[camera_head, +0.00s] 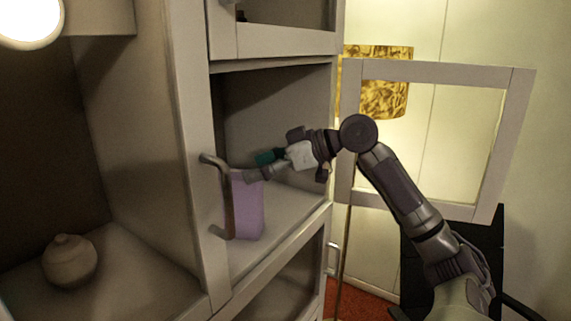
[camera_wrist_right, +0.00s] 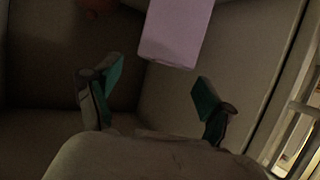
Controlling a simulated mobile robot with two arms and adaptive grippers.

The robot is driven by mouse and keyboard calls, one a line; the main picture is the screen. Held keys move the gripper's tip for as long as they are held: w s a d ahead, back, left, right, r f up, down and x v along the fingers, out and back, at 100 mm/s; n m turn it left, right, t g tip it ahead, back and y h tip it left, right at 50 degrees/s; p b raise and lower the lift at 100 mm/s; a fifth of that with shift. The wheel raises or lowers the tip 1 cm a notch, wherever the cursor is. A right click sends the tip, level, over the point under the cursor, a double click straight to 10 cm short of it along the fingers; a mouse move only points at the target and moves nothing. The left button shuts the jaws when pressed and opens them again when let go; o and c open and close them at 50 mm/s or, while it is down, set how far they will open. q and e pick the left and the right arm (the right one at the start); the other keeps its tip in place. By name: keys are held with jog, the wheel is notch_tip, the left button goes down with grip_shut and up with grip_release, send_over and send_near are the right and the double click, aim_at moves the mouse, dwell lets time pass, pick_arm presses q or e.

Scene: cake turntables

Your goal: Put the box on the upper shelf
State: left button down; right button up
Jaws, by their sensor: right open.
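A light purple box (camera_head: 248,208) stands upright on a shelf inside the cabinet, partly behind the curved handle on the left door frame. My right gripper (camera_head: 258,165) is inside the compartment at the level of the box's top. In the right wrist view the box (camera_wrist_right: 175,32) is at the top centre, beyond the two green-padded fingers of my right gripper (camera_wrist_right: 158,92). The fingers are spread apart with nothing between them. Whether a finger touches the box cannot be told. My left gripper is not in view.
An open framed door (camera_head: 518,130) stands to the right, with my right arm passing in front of it. A lidded pot (camera_head: 70,262) sits in the left compartment. Another compartment (camera_head: 285,12) is above. A gold-patterned lampshade (camera_head: 385,100) is behind the open door.

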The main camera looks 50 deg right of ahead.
jog(key=b+v, duration=0.3)
jog(key=v, duration=0.6)
jog(key=shift+s+d, duration=0.1)
dwell(0.3)
